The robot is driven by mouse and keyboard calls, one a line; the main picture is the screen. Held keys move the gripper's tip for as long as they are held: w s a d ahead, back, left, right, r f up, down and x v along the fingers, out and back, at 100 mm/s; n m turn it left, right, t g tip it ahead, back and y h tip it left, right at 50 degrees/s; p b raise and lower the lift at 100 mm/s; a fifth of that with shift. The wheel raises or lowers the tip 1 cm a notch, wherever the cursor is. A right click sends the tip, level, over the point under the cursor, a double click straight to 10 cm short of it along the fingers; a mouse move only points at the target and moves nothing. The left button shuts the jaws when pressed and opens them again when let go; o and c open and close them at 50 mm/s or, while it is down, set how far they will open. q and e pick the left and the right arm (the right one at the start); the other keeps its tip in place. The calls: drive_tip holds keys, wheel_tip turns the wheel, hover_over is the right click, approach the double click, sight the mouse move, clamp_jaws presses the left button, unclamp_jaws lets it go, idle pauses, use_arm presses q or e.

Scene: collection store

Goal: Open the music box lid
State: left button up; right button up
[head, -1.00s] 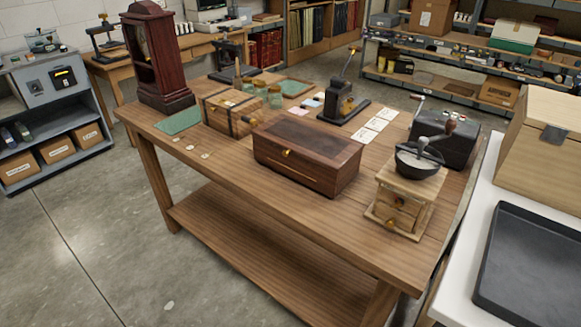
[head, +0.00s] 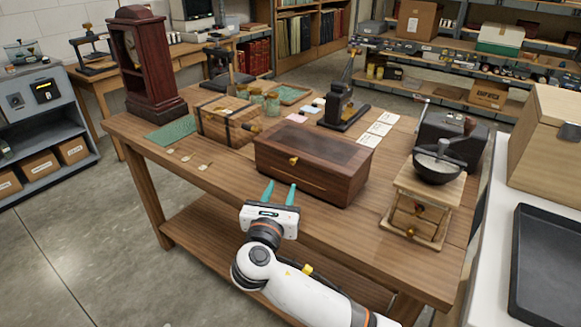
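The music box (head: 313,164) is a dark wooden chest with a brass clasp (head: 293,161) on its front face. It stands on the wooden table, and its lid (head: 317,139) is down. My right gripper (head: 280,190) is in front of the box, low and left of its front face. Its two teal fingers are apart, with nothing between them. The fingertips appear close to the box's lower front edge; whether they touch it I cannot tell. My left gripper is not in view.
A coffee grinder (head: 417,211) stands right of the box, with a dark grey machine (head: 449,138) behind it. A strapped wooden case (head: 226,122) and a tall red-brown clock (head: 147,62) stand to the left.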

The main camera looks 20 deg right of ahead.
sight(292, 162)
drive_tip(key=x, duration=1)
drive_tip(key=shift+w+d, duration=0.1)
drive_tip(key=shift+w, duration=0.05)
clamp_jaws()
